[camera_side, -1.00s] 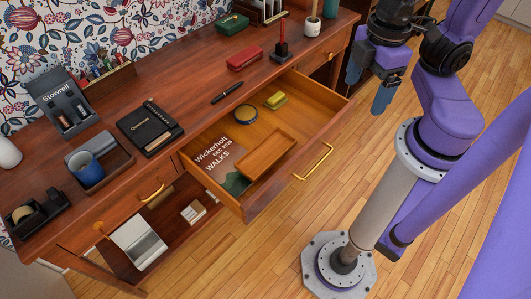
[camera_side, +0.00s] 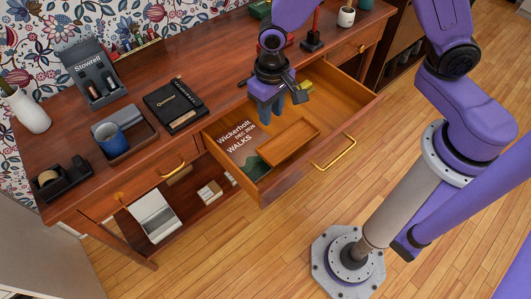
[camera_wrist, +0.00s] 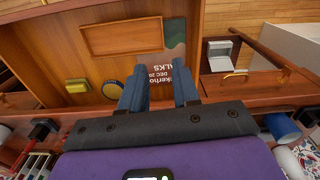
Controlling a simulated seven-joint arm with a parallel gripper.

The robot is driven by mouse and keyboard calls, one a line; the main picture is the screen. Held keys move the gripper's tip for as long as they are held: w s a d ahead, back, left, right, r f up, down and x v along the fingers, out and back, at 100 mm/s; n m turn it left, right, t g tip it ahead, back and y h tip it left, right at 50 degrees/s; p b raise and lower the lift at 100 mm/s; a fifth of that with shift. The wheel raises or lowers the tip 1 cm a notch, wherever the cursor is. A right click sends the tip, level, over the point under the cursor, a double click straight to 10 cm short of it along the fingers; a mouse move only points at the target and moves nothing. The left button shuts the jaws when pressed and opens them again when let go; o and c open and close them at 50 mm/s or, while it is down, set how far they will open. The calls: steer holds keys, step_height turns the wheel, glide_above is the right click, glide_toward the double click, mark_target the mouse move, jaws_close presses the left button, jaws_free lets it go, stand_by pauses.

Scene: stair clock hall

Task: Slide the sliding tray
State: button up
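The sliding tray (camera_side: 288,142), a shallow rectangular wooden tray, lies inside the pulled-out desk drawer (camera_side: 290,182), towards its front. It also shows whole in the wrist view (camera_wrist: 122,38), at the upper left. My gripper (camera_side: 282,106) is over the back part of the drawer, behind the tray and apart from it. In the wrist view my gripper (camera_wrist: 160,70) has its two blue fingers spread, with nothing between them. The fingers point down into the drawer near the printed booklet.
The booklet (camera_side: 238,136) lies at the drawer's left. A yellow object (camera_wrist: 77,86) and a round blue-rimmed tin (camera_wrist: 112,87) lie at its back. A black notebook (camera_side: 174,105), a tray with a blue mug (camera_side: 111,139) and a red stamp-like object crowd the desktop.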

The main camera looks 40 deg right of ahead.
mark_target(265, 157)
steer(key=shift+m, duration=0.5)
steer(key=f, duration=1.2)
steer(key=w+f, duration=0.1)
steer(key=f, duration=0.6)
steer(key=shift+w+a+f, duration=0.1)
steer(key=shift+a, duration=0.2)
jaws_close()
stand_by(0.5)
